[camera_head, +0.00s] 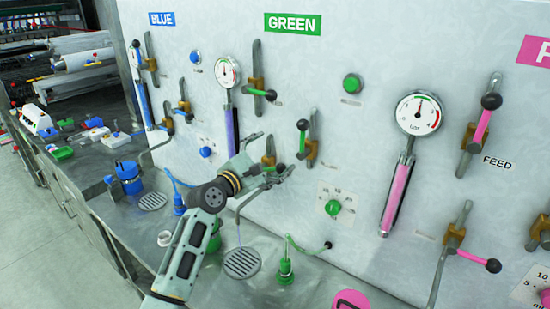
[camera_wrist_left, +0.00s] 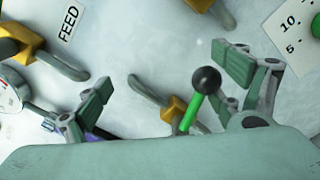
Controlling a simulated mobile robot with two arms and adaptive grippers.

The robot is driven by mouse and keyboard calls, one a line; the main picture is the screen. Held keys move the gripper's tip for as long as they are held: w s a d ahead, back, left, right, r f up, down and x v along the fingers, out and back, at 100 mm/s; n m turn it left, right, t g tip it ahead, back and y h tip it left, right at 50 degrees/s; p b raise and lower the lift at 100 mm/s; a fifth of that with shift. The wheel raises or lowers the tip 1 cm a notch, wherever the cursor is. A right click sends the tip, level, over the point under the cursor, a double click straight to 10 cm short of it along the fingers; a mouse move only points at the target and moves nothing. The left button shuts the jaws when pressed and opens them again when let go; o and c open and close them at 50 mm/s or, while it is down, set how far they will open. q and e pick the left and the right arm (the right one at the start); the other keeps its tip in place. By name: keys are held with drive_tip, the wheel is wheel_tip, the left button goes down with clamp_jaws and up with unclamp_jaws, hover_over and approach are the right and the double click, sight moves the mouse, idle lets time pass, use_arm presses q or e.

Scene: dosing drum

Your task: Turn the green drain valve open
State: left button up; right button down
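My left gripper (camera_head: 277,153) reaches to the panel under the GREEN label (camera_head: 292,23). In the left wrist view its fingers (camera_wrist_left: 165,68) are open, spread wide on either side of a green lever (camera_wrist_left: 189,114) with a black ball end (camera_wrist_left: 206,80). The lever comes from a brass-coloured valve body (camera_wrist_left: 174,108) on a grey pipe, and I see no contact. In the head view this low valve (camera_head: 268,160) is partly hidden by the fingers. Another green-levered valve (camera_head: 304,141) is just right, and one (camera_head: 259,88) is above. No drain label is readable. My right gripper is out of view.
A gauge (camera_head: 228,72) is above left of my gripper, and a larger one (camera_head: 417,114) is to the right. A green dial (camera_head: 333,207) is on the panel below right. The metal bench below has a round drain grate (camera_head: 242,263) and a green fitting (camera_head: 286,268).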

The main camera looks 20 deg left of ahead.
use_arm(q)
drive_tip(key=shift+w+a+r, duration=0.35)
drive_tip(key=shift+a+r, duration=0.25)
drive_tip(key=shift+r, duration=0.05)
drive_tip(key=shift+w+a+r, duration=0.2)
drive_tip(key=shift+a+r, duration=0.1)
drive_tip(key=shift+a, duration=0.2)
drive_tip(key=shift+w+a+r, duration=0.1)
drive_tip(key=shift+a+r, duration=0.05)
drive_tip(key=shift+a, duration=0.4)
drive_tip(key=shift+w+a+b, duration=0.2)
drive_tip(key=shift+a+b, duration=0.2)
drive_tip(key=shift+a, duration=0.1)
drive_tip(key=shift+w+a+b, duration=0.2)
drive_tip(key=shift+a+b, duration=0.2)
drive_tip(key=shift+a, duration=0.25)
drive_tip(key=shift+d, duration=0.1)
